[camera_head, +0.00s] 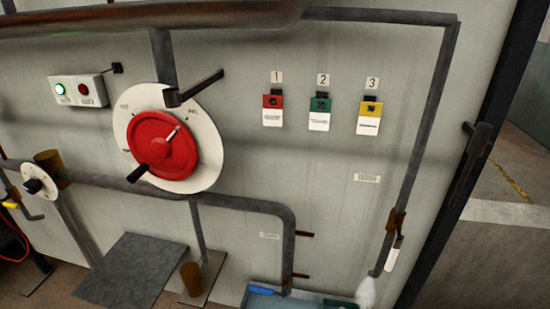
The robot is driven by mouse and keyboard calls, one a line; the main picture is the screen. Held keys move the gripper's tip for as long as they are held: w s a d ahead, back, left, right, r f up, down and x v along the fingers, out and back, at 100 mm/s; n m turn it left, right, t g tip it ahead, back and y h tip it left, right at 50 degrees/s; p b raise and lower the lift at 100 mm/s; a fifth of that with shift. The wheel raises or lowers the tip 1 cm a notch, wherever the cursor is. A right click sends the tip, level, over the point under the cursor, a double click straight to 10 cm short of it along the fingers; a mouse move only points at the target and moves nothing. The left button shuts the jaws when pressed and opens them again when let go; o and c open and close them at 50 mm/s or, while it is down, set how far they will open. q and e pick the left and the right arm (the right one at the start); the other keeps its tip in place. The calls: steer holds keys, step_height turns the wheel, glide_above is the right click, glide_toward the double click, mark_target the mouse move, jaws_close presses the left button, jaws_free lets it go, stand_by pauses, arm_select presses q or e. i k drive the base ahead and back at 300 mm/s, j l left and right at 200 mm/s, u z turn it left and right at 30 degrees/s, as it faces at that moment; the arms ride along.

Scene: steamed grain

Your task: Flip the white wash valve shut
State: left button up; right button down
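A white lever handle (394,252) hangs downward from a brown valve body (396,220) on the vertical grey pipe (437,105) at the right of the panel. The lever lies roughly in line with the pipe. Below it, a pale white stream or splash (366,292) shows at the pipe's lower end, over a shallow blue-grey basin (262,299). Neither of my grippers is in view, and nothing touches the lever.
A red handwheel (163,150) on a white disc, a small white dial (38,182) and red, green and yellow tags (320,112) are on the wall. A dark door edge with a handle (472,150) stands right of the pipe. A floor plate (130,272) lies below.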

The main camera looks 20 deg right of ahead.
mark_target(393, 256)
steer(key=z, duration=1.8)
